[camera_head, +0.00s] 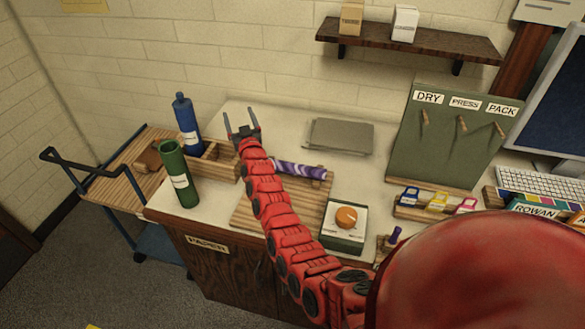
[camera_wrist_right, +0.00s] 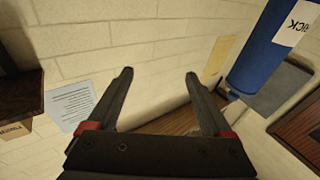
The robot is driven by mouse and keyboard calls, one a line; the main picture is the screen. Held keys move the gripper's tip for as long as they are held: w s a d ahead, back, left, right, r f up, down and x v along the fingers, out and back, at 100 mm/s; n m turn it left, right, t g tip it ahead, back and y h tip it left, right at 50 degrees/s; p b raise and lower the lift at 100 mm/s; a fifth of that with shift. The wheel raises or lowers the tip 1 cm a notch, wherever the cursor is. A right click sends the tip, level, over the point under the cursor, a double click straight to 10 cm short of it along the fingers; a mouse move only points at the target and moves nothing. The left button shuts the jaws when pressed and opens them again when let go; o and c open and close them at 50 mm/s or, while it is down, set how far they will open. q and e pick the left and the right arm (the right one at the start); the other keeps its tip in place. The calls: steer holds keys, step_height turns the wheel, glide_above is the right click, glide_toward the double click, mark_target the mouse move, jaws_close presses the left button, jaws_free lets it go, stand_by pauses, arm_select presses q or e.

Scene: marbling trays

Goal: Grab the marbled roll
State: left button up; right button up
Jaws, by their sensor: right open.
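The marbled roll (camera_head: 299,170) is purple and white and lies on the slatted wooden board (camera_head: 243,214) on the counter. My right arm crosses in front of its left end. My right gripper (camera_head: 241,126) is beyond the roll, to its upper left, apart from it and above the counter's back. It is open and empty; its two dark fingers (camera_wrist_right: 156,88) also show apart in the right wrist view, facing the brick wall. The roll is not in the right wrist view. My left gripper is not in view.
A grey slab (camera_head: 340,136) lies at the back. A scale-like box (camera_head: 344,225) sits right of the board.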

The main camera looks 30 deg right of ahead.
steer(key=w+r+n+g+y, duration=0.3)
steer(key=w, duration=0.2)
steer(key=n+g, duration=0.8)
steer(key=g, duration=0.7)
glide_above(296, 166)
steer(key=a, duration=0.1)
steer(key=f, duration=1)
steer(key=shift+s+a+f+p, duration=0.1)
steer(key=shift+a+p, duration=0.1)
steer(key=shift+p, duration=0.15)
steer(key=shift+d+f+p, duration=0.15)
steer(key=shift+f+p, duration=0.1)
steer(key=shift+p, duration=0.1)
steer(key=shift+d+f, duration=0.15)
steer(key=shift+f, duration=0.6)
steer(key=shift+f+p, duration=0.45)
steer(key=shift+p, duration=0.2)
steer(key=f, duration=0.2)
steer(key=p, duration=0.1)
steer(key=shift+w+d+f, duration=0.25)
steer(key=shift+f, duration=0.15)
steer(key=shift+d+f, duration=0.2)
steer(key=shift+f, duration=0.5)
